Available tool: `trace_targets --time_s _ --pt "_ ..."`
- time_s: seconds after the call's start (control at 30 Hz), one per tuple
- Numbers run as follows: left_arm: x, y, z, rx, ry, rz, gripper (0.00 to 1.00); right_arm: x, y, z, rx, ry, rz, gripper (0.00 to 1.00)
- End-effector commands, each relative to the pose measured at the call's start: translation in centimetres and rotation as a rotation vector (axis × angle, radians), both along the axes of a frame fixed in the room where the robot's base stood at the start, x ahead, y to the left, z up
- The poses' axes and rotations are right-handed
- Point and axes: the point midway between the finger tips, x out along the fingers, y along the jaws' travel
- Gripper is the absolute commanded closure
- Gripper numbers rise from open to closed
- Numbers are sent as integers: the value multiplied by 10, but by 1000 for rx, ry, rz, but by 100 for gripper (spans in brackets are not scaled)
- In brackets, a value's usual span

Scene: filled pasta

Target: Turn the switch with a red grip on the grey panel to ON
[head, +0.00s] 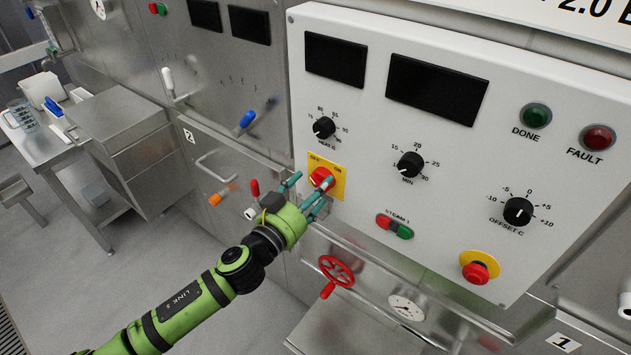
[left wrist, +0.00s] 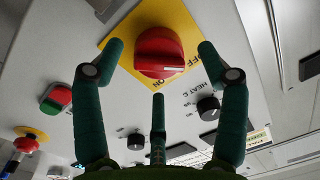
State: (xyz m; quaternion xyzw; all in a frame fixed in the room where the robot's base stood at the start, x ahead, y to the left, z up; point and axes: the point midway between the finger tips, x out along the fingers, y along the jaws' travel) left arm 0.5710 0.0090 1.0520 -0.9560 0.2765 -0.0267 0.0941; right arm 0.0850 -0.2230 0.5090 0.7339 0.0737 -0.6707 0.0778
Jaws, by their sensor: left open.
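The switch with the red grip (head: 320,178) sits on a yellow plate (head: 338,187) at the lower left of the grey panel (head: 450,170). OFF is printed at the plate's left and ON at its right; I cannot tell for sure which the grip points to. My left gripper (head: 309,186) is open right at the switch and partly covers the plate. In the left wrist view the red grip (left wrist: 159,52) lies between the spread teal fingers (left wrist: 161,50), with gaps showing on both sides. My right gripper is not in view.
Close by are the HEAT C dial (head: 324,127), the MIN dial (head: 410,165) and a red-green button pair (head: 394,227). A red handwheel (head: 336,271) sticks out below the panel. A red stop button (head: 476,271) is at the lower right.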

Motion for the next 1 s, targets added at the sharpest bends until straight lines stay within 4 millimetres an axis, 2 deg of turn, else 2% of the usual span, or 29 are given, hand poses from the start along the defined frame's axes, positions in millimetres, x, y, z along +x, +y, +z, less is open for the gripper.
trace_targets --time_s 0.13,0.4,0.43,0.5,0.57,1.0 --pt "8 -6 0 -1 1 -1 26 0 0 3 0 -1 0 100" --pt "9 -7 0 0 2 -1 26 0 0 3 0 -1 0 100" --pt "9 -6 0 0 2 -1 34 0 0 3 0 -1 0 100" --pt "9 -6 0 0 0 -1 62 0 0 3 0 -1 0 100" --pt "9 -6 0 0 0 -1 82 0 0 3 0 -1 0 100" --pt "9 -7 2 37 -33 -2 82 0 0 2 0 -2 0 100"
